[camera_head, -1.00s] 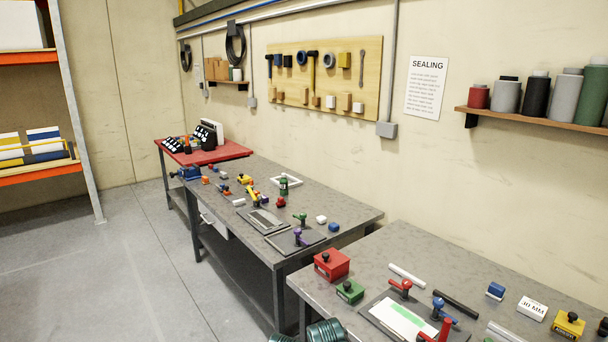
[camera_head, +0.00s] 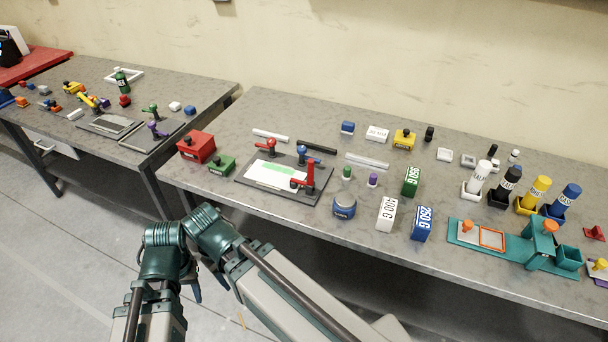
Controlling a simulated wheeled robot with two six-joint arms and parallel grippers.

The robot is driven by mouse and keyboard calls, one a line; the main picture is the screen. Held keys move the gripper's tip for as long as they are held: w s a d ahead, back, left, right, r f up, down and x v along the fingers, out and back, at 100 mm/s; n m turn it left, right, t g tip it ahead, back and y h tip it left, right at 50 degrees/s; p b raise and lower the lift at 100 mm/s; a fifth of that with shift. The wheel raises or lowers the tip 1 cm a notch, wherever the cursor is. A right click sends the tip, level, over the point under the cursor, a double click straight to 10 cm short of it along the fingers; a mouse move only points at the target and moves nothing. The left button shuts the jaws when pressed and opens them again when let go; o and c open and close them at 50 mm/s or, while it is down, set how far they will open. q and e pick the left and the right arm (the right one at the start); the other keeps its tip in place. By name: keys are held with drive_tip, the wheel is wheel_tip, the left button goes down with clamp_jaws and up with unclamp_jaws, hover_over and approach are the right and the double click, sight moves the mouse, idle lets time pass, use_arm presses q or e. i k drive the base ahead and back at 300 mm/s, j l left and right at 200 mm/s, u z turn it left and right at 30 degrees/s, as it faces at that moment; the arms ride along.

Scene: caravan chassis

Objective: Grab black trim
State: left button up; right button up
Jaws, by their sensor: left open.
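The black trim (camera_head: 316,147) is a thin dark bar lying flat on the near grey workbench, behind the clamp board (camera_head: 252,192). My left gripper (camera_head: 208,284) is low in the picture, below the bench's front edge and well apart from the trim. It is open and partly hidden by my own arm links; I see nothing held in it. My right gripper is not in view.
The bench (camera_head: 350,225) carries a red box (camera_head: 196,147), a green block (camera_head: 221,165), red and blue clamps on the board, weights (camera_head: 387,213), bottles (camera_head: 479,178) and a teal fixture (camera_head: 500,240). Another bench (camera_head: 60,80) stands at the left.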

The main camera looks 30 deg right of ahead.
sight(314, 146)
drive_tip(key=i+l+z, duration=0.25)
drive_tip(key=l, duration=0.2)
drive_tip(key=i+l+z, duration=0.25)
drive_tip(key=l, duration=0.15)
drive_tip(key=i+l+z, duration=0.25)
drive_tip(key=z, duration=1.4)
drive_tip(key=k+j+z, duration=0.1)
drive_tip(key=j+z, duration=0.25)
drive_tip(key=k+j+z, duration=0.15)
drive_tip(key=j+z, duration=0.25)
drive_tip(key=k+j+z, duration=0.15)
drive_tip(key=z, duration=0.2)
drive_tip(key=k+j+z, duration=0.1)
drive_tip(key=k+j, duration=0.25)
drive_tip(key=j, duration=0.15)
drive_tip(key=k+j+z, duration=0.1)
drive_tip(key=k+j, duration=0.25)
drive_tip(key=j, duration=0.1)
